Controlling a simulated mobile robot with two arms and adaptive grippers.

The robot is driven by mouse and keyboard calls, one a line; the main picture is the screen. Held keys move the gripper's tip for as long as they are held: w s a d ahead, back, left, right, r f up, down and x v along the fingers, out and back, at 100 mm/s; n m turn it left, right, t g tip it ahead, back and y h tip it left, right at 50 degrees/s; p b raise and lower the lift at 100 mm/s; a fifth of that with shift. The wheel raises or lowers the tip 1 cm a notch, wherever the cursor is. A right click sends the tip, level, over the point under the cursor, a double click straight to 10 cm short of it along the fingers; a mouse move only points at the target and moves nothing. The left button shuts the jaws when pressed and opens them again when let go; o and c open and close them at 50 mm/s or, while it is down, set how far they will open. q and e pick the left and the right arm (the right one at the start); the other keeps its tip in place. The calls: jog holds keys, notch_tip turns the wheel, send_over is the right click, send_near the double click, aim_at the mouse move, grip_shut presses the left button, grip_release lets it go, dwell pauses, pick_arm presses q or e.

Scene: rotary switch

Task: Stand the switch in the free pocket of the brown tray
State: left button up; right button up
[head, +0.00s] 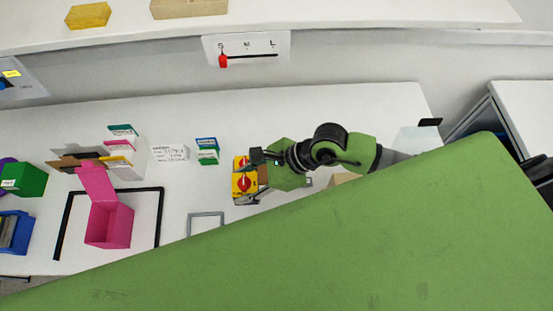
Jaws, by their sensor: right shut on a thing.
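Two yellow faces with red knobs show side by side left of my right gripper (257,170) in the head view. The nearer one is a switch (244,184) and the farther one (240,162) is partly covered by a dark finger. My right gripper is shut on a switch, but I cannot tell clearly which of the two. A small brown patch, perhaps part of the brown tray (263,175), shows between the gripper and the yellow faces. The pockets are hidden. My left gripper is not in view.
A pink open box (109,225) stands inside a black frame at left. Green (31,181) and blue (14,232) boxes lie farther left. A grey outline (206,220) and small cards (207,150) are nearby. My green body hides the lower right.

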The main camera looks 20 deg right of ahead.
pick_arm(q)
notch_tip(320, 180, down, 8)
jog(key=b, duration=0.7)
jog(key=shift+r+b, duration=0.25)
jog(key=shift+b, duration=0.05)
pick_arm(e)
jog(key=shift+w+d+f, duration=1.6)
jog(key=shift+f, duration=0.55)
jog(key=shift+w+d+f, duration=1.55)
jog(key=shift+d+f, duration=0.1)
jog(key=shift+f, duration=0.55)
jog(key=shift+w+d+f, duration=1.6)
jog(key=shift+f, duration=0.55)
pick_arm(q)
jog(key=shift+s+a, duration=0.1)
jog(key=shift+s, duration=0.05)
pick_arm(e)
jog(key=shift+f, duration=0.15)
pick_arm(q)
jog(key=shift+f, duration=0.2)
pick_arm(e)
jog(key=o, duration=1.4)
